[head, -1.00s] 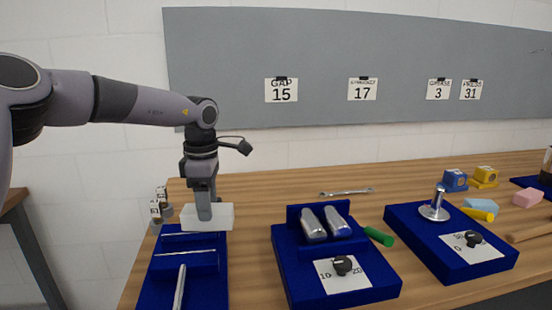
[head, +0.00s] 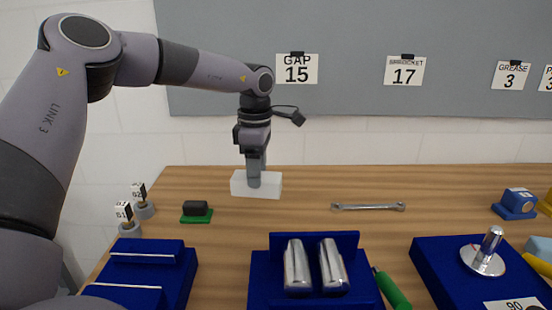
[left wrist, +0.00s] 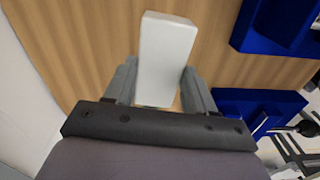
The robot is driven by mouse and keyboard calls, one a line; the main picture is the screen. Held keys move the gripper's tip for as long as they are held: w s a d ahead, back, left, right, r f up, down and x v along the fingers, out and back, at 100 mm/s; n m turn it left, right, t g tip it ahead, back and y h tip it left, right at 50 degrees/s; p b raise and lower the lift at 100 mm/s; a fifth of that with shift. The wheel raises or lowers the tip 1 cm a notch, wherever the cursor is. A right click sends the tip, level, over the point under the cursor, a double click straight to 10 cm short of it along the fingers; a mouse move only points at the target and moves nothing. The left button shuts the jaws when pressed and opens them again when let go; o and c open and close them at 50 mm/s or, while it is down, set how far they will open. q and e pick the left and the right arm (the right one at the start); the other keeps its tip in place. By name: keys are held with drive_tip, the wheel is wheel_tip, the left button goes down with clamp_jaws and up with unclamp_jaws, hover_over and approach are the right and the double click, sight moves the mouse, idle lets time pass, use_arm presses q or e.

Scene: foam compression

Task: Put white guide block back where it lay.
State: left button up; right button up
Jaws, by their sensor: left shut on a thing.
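The white guide block (head: 270,186) is a plain white bar at the back left of the wooden table in the head view. My left gripper (head: 254,180) comes down on it from above and is shut on it. In the left wrist view the white block (left wrist: 166,55) stands out lengthwise between the two grey fingers of my left gripper (left wrist: 160,88). I cannot tell whether the block touches the table or hangs just above it. My right gripper is not in view.
A green base with a black block (head: 196,211) and two labelled posts (head: 140,203) stand left of the white block. A wrench (head: 368,207) lies to its right. Blue fixtures (head: 312,240) fill the front. Bare wood surrounds the block.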

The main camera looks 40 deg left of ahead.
sight(259, 192)
use_arm(q)
drive_tip(key=shift+w, duration=0.35)
drive_tip(key=shift+s+f+b, duration=0.15)
drive_tip(key=shift+f+b, duration=0.2)
drive_tip(key=shift+f, duration=0.1)
drive_tip(key=shift+f+b, duration=1.25)
drive_tip(key=shift+f, duration=0.75)
drive_tip(key=shift+f+b, duration=0.6)
drive_tip(key=shift+f, duration=0.1)
drive_tip(key=shift+f+b, duration=0.55)
drive_tip(key=shift+f, duration=0.1)
drive_tip(key=shift+f+b, duration=0.35)
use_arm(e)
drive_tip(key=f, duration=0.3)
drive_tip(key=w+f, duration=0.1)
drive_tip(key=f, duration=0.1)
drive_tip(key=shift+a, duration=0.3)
use_arm(q)
drive_tip(key=shift+f+b, duration=0.3)
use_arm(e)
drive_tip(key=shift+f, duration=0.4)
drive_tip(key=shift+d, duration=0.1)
